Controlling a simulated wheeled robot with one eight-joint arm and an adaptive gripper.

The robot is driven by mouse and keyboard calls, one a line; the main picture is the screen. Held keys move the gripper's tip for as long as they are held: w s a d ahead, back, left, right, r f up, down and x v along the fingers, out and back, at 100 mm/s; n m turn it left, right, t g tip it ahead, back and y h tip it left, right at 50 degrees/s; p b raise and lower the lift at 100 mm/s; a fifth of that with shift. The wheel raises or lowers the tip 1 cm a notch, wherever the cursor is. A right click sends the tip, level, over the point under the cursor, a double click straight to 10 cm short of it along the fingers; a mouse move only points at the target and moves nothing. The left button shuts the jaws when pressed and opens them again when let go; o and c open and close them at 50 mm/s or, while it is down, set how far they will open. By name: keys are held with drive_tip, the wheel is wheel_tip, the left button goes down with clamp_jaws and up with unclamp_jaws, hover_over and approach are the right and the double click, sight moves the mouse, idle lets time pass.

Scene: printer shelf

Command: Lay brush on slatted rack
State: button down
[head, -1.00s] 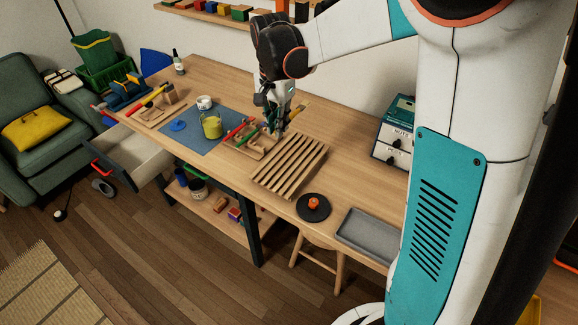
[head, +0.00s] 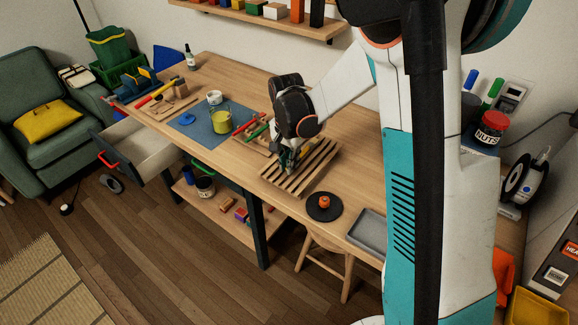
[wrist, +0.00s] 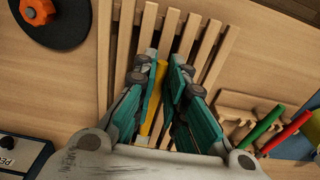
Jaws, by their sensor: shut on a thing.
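The slatted rack (head: 313,172) is a pale wooden frame of parallel slats lying on the workbench. My gripper (head: 284,166) is low over the rack's left part. In the wrist view my gripper (wrist: 163,68) is shut on the brush (wrist: 155,98), whose yellow, narrow part shows between the teal fingers. The slats (wrist: 208,52) run beneath and around the fingertips. The rest of the brush is hidden by the fingers and palm. I cannot tell whether the brush touches the slats.
A wooden holder (wrist: 238,105) with red and green tools stands next to the rack. A dark round plate (head: 323,213) with an orange knob and a grey tray (head: 367,228) lie on the rack's other side. A blue mat (head: 199,128) with a yellow-green cup (head: 220,120) is further left.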

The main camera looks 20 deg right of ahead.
drive_tip(key=shift+f, duration=0.45)
drive_tip(key=shift+f, duration=0.15)
drive_tip(key=c, duration=1.6)
unclamp_jaws()
drive_tip(key=shift+c, duration=0.2)
wheel_tip(320, 180, up, 12)
drive_tip(key=p, duration=0.4)
drive_tip(key=s+r+n+t, duration=0.4)
drive_tip(key=s+r+n, duration=0.2)
drive_tip(key=s+r, duration=0.6)
drive_tip(key=s+f+n+t, duration=0.1)
drive_tip(key=s+n+t, duration=0.2)
drive_tip(key=s, duration=0.8)
drive_tip(key=shift+n, duration=0.9)
